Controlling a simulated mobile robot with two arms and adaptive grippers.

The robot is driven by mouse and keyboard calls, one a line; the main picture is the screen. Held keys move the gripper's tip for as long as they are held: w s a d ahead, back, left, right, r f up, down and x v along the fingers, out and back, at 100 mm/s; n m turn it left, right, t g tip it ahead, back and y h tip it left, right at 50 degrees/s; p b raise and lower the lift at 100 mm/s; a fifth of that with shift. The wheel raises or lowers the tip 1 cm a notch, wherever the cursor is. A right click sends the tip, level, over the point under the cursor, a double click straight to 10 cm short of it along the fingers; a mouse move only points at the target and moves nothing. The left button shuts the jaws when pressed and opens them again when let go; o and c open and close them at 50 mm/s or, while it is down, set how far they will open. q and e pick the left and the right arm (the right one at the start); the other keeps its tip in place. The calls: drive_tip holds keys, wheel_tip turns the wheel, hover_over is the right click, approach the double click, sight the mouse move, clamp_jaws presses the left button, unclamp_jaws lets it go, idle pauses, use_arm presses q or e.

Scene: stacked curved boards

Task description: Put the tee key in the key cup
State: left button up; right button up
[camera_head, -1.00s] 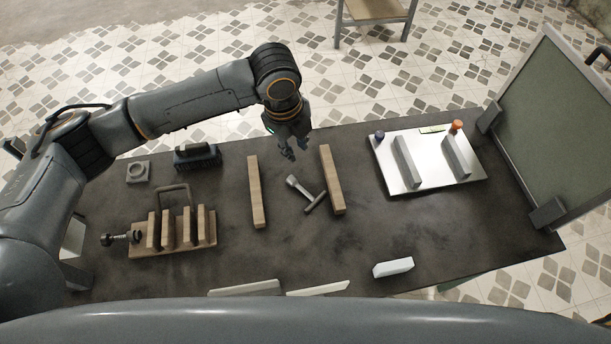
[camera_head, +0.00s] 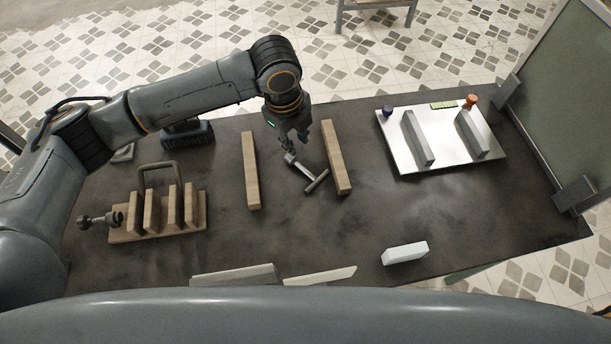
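The tee key (camera_head: 307,174), a grey metal T, lies on the dark table between two wooden bars, its crossbar toward the right bar. My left gripper (camera_head: 294,147) points down at the far end of its shaft. Its fingers look apart, and they overlap the key's far end in the picture; I cannot tell whether they touch it. A small grey square block (camera_head: 122,154) at the left, largely hidden behind my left arm, showed a round opening earlier and may be the key cup. My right gripper is not in view.
Wooden bars (camera_head: 250,172) and (camera_head: 336,158) flank the key. A wooden rack (camera_head: 157,230) with upright slats and a clamp stands at left. A white board (camera_head: 400,155) lies right, a white block (camera_head: 404,253) in front.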

use_arm(q)
drive_tip(key=p, duration=0.1)
hover_over(305, 170)
drive_tip(key=a, duration=0.1)
drive_tip(key=f, duration=0.8)
drive_tip(key=shift+s+f, duration=0.2)
drive_tip(key=shift+s, duration=0.1)
drive_tip(key=shift+w+d+f+p, duration=0.15)
drive_tip(key=shift+f+p, duration=0.15)
drive_tip(key=shift+f, duration=0.6)
drive_tip(key=shift+d+f+p, duration=0.15)
drive_tip(key=shift+f+p, duration=0.1)
drive_tip(key=shift+f, duration=0.6)
drive_tip(key=shift+w+d+f+p, duration=0.15)
drive_tip(key=shift+f+p, duration=0.15)
drive_tip(key=shift+f, duration=0.6)
drive_tip(key=shift+s, duration=0.15)
clamp_jaws()
